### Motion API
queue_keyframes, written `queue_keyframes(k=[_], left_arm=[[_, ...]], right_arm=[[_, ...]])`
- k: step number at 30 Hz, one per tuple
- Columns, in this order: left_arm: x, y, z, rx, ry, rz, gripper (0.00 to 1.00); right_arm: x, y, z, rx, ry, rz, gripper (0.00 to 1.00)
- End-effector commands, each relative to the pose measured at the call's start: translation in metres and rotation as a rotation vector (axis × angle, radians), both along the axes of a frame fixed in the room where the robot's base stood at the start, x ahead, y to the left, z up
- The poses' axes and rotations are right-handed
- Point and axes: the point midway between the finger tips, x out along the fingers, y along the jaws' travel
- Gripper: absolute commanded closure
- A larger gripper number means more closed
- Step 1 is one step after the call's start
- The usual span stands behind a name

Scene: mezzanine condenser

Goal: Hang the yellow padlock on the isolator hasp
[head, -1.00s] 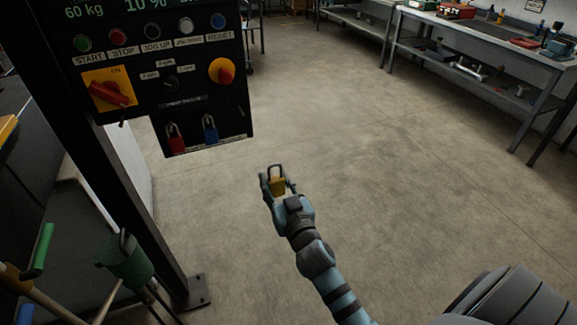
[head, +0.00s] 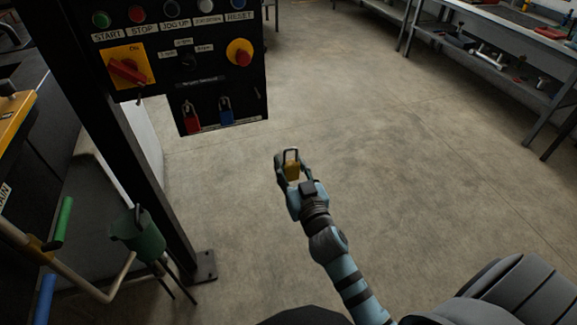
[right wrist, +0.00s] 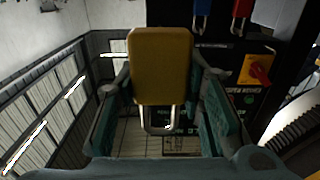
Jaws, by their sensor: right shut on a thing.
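The yellow padlock (head: 292,171) is held in my right gripper (head: 293,176), its grey shackle pointing up, over open floor. In the right wrist view the padlock (right wrist: 160,65) sits between the two fingers, its shackle toward the picture's bottom. The isolator (head: 128,68), a yellow plate with a red rotary handle, is on the black panel to the left of the gripper, clearly apart from the padlock. It also shows in the right wrist view (right wrist: 257,70), upside down. A small part that may be the hasp (head: 139,97) sits under the handle; its detail is unclear. My left gripper is out of view.
A red padlock (head: 192,120) and a blue padlock (head: 226,115) hang low on the panel. A black post (head: 125,150) stands at left, near a green cup-shaped holder (head: 138,235) and coloured handles. Workbenches (head: 490,50) are at back right. The floor between is clear.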

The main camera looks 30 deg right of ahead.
Motion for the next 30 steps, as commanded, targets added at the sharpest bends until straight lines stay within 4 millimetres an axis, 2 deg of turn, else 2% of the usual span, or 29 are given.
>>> queue_keyframes(k=[22, 30], left_arm=[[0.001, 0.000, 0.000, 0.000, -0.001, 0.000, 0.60], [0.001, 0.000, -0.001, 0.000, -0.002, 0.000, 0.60]], right_arm=[[-0.064, 0.010, 0.002, 0.000, 0.001, 0.001, 0.96], [-0.073, 0.011, 0.003, -0.001, -0.001, 0.001, 0.96]])
